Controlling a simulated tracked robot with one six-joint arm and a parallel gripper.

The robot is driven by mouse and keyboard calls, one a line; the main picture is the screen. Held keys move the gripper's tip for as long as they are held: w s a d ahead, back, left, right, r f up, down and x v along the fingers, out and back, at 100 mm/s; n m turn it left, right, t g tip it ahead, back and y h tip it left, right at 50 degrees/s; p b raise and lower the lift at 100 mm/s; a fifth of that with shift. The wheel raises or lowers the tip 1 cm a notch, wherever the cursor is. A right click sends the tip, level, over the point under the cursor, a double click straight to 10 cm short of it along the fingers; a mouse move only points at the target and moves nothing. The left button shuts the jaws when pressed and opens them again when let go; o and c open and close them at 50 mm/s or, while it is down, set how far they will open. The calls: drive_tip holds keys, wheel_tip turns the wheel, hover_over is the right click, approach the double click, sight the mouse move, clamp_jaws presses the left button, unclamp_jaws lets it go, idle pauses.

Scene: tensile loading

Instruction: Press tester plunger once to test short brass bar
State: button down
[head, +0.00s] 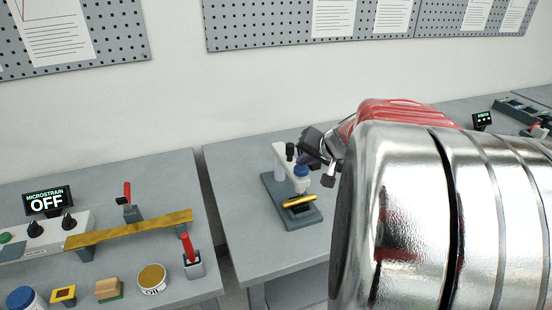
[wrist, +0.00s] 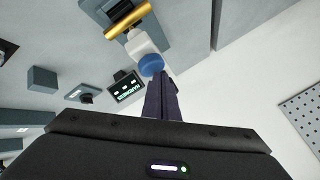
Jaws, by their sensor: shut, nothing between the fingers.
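The tester stands on the middle table, with a dark grey base (head: 275,205) and a pale upright. Its plunger has a blue cap (head: 301,171) on a white body; the cap also shows in the wrist view (wrist: 151,64). The short brass bar (head: 299,199) lies across the holder below the plunger, and shows at the top of the wrist view (wrist: 130,20). My gripper (wrist: 160,80) is shut and empty, its dark fingers pointing at the blue cap. The tips look very close to the cap; I cannot tell whether they touch. In the head view my arm hides part of the gripper.
A small display (wrist: 126,88) stands near the tester in the wrist view. The left table holds a long brass bar (head: 130,229), red-handled clamps, an OFF display (head: 48,201), an oil tin (head: 152,279) and small blocks. Pegboards hang on the wall behind.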

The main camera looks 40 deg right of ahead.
drive_tip(key=shift+f, duration=0.7)
idle(1.1)
drive_tip(key=shift+r, duration=1.25)
drive_tip(key=shift+r, duration=2.5)
